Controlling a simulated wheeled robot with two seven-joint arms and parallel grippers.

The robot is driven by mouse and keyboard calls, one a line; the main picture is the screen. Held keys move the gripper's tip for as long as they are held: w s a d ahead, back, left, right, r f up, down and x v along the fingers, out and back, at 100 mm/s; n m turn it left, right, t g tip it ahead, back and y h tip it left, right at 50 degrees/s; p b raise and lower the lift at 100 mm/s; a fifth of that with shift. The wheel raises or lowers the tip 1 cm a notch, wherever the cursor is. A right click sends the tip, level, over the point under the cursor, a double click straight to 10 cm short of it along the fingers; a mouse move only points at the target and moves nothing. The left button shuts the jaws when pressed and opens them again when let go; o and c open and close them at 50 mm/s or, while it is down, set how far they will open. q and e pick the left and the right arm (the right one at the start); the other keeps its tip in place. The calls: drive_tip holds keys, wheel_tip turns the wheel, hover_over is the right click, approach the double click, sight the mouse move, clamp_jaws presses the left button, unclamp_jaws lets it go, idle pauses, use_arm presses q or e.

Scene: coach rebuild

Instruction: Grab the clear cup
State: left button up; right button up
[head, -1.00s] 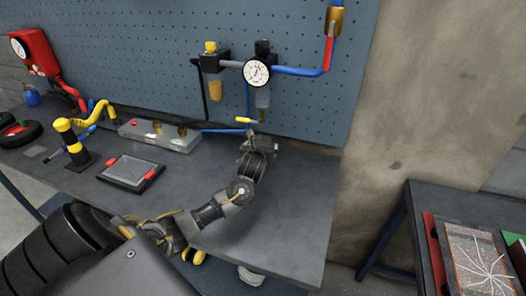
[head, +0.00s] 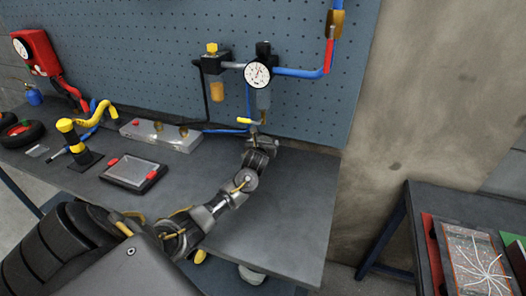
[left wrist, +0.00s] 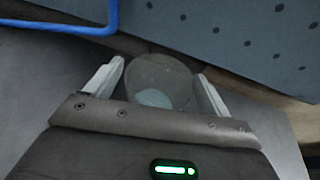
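The clear cup (head: 263,98) hangs under the round gauge on the pegboard, a see-through bowl with its lower end low in the head view. My left gripper (head: 258,130) is just below it, reaching up; its fingers are small and hard to make out there. In the left wrist view the clear cup (left wrist: 160,82) shows as a round, see-through shape between the two pale fingers of my left gripper (left wrist: 161,75). The fingers stand wide apart, one on each side of it; whether they touch it is hard to tell. My right gripper is not in view.
An amber bowl (head: 216,91) hangs left of the gauge (head: 257,74). A blue hose (head: 297,71) runs right from it. A grey metal block (head: 160,135) and a dark tray (head: 133,172) lie on the bench (head: 285,215), whose right part is clear.

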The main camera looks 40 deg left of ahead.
use_arm(q)
drive_tip(key=c, duration=0.9)
drive_tip(key=shift+o, duration=0.2)
drive_tip(key=shift+s+r, duration=0.1)
drive_tip(key=shift+r, duration=0.05)
drive_tip(key=shift+s+d+r+b, duration=0.15)
drive_tip(key=shift+s+b, duration=0.05)
drive_tip(key=shift+b, duration=0.1)
wheel_tip(320, 180, up, 7)
drive_tip(key=b, duration=0.2)
drive_tip(key=s+d, duration=0.4)
drive_tip(key=s, duration=0.7)
drive_tip(key=s+p, duration=0.2)
drive_tip(key=s+d+p, duration=0.1)
drive_tip(key=s+p, duration=0.1)
drive_tip(key=p, duration=0.1)
drive_tip(key=s+p, duration=0.2)
drive_tip(key=p, duration=0.1)
drive_tip(key=shift+d, duration=0.4)
drive_tip(key=shift+s+d+f+p, duration=0.25)
drive_tip(key=shift+s+p, duration=0.3)
drive_tip(key=shift+s, duration=0.1)
